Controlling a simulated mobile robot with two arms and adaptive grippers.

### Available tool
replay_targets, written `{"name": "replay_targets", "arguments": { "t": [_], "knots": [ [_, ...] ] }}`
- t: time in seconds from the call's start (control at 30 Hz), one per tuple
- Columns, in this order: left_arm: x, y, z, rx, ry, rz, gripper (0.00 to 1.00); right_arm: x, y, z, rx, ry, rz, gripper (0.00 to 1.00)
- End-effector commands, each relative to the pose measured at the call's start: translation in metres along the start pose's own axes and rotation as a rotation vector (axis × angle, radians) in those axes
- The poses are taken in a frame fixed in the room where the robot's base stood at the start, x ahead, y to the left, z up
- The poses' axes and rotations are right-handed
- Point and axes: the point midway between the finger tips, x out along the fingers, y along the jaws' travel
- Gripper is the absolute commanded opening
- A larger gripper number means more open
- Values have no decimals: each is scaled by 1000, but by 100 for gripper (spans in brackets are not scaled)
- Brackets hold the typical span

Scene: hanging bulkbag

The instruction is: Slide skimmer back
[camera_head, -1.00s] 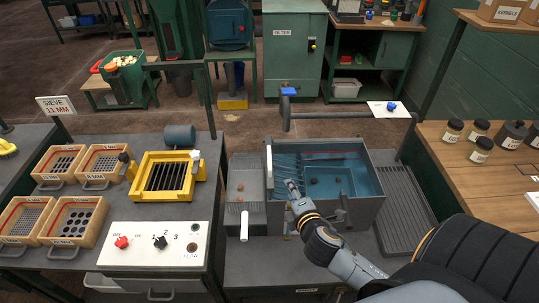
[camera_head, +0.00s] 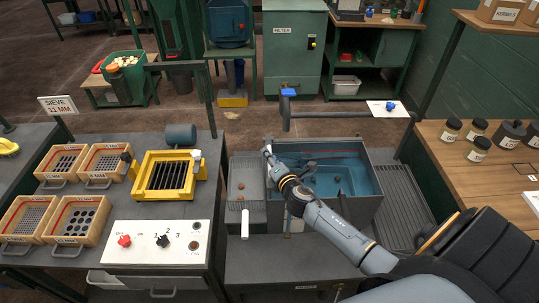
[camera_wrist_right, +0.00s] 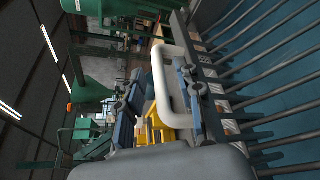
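The skimmer is a row of grey tines (camera_wrist_right: 262,90) with a white loop handle (camera_wrist_right: 160,85), large in the right wrist view. In the head view it lies at the left end of the blue water basin (camera_head: 365,180), mostly hidden by my arm. My right gripper (camera_head: 268,150) is over the basin's left wall. In the right wrist view its fingers (camera_wrist_right: 158,98) are apart. One finger is inside the loop, beside the tines; the other is outside, with a gap to the handle bar. My left gripper is in neither view.
A grey side tray (camera_head: 245,180) adjoins the basin on the left, and a ribbed drainboard (camera_head: 404,205) on the right. A grey pipe (camera_head: 340,114) with a blue-topped post crosses behind the basin. A yellow sieve frame (camera_head: 165,175) stands to the left.

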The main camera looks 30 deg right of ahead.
Motion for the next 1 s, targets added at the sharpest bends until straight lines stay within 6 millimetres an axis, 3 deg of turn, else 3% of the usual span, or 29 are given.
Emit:
{"name": "replay_targets", "arguments": {
  "t": [0.13, 0.43, 0.47, 0.63, 1.0],
  "knots": [
    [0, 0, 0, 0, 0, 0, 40, 11, 0, 0, 1, 0, 0, 36],
    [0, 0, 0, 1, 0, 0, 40, 13, 0, 0, 1, 0, 0, 36],
    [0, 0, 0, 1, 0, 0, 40, 13, 0, 0, 1, 0, 0, 34],
    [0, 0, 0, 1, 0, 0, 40, 13, 0, 0, 1, 0, 0, 0],
    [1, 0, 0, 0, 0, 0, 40, 14, -1, 1, 1, 0, -1, 0]
  ]
}}
